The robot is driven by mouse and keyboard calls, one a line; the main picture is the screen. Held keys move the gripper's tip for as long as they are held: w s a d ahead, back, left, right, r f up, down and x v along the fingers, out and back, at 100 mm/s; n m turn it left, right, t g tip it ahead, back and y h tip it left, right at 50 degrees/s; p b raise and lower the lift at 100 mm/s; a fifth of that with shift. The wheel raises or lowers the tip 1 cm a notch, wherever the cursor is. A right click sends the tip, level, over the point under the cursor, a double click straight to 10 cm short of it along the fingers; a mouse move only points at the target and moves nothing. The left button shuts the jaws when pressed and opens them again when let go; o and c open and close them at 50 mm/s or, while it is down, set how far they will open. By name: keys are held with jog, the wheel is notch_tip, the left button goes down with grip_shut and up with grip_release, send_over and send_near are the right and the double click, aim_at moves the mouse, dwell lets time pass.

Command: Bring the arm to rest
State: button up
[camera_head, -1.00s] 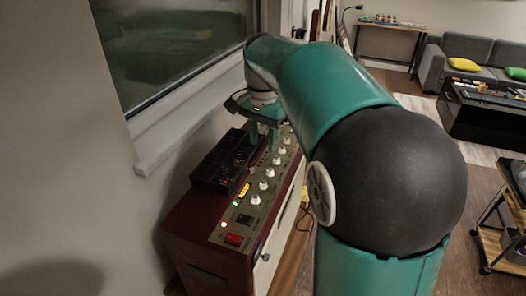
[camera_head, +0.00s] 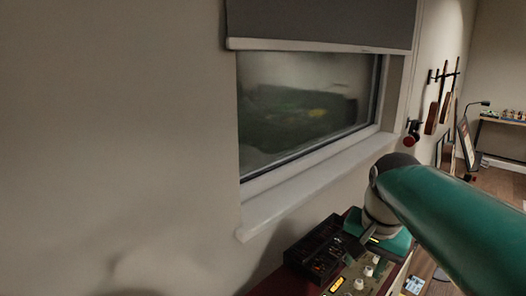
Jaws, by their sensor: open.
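My teal arm (camera_head: 450,222) reaches in from the right edge and bends down at a dark joint. My gripper (camera_head: 378,246) hangs at its end over the top of the amplifier (camera_head: 345,284), beside its knobs. It is open, and I see nothing held in it. The fingertips are partly hidden, so I cannot tell whether they touch the panel.
A dark open tray (camera_head: 312,252) with small items sits on the amplifier, left of my gripper. A window sill (camera_head: 300,190) juts out behind it. Guitars (camera_head: 440,105) hang on the far wall. A desk (camera_head: 502,135) stands at the far right.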

jog(key=s+a+f+n+t, duration=0.1)
jog(key=s+a+f+n, duration=0.1)
jog(key=s, duration=0.4)
jog(key=s+a+f+n+t, duration=0.2)
jog(key=s+f+n, duration=0.2)
jog(key=s+n, duration=0.1)
jog(key=shift+s+a, duration=0.35)
jog(key=shift+s, duration=0.1)
